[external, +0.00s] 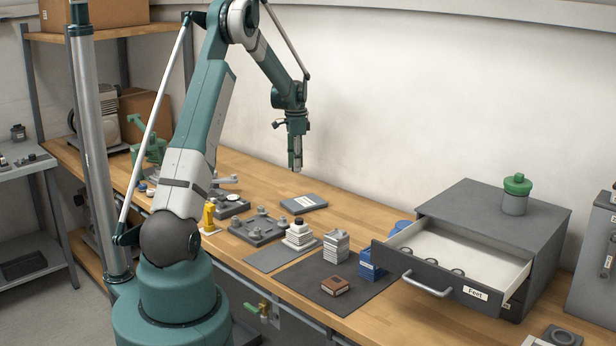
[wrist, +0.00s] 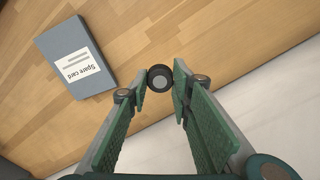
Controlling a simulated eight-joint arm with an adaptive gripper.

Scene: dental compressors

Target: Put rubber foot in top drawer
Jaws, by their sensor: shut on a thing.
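The rubber foot (wrist: 160,78) is a small round black piece with a grey centre, seen in the wrist view between my fingertips. My gripper (wrist: 161,82) is shut on it. In the external view my gripper (external: 296,166) hangs above the bench, left of the drawer and well apart from it; the foot is too small to make out there. The top drawer (external: 440,287) of the grey cabinet is pulled open, with a label that seems to read "Feet". Several small dark round feet (external: 458,272) lie inside along its front.
The grey cabinet (external: 535,225) carries a green-lidded jar (external: 515,195). A spare card (wrist: 77,60) lies on the bench below my gripper. A grey plate (external: 262,229), white stack (external: 299,233), blue box (external: 371,266) and brown block (external: 335,286) stand left of the drawer.

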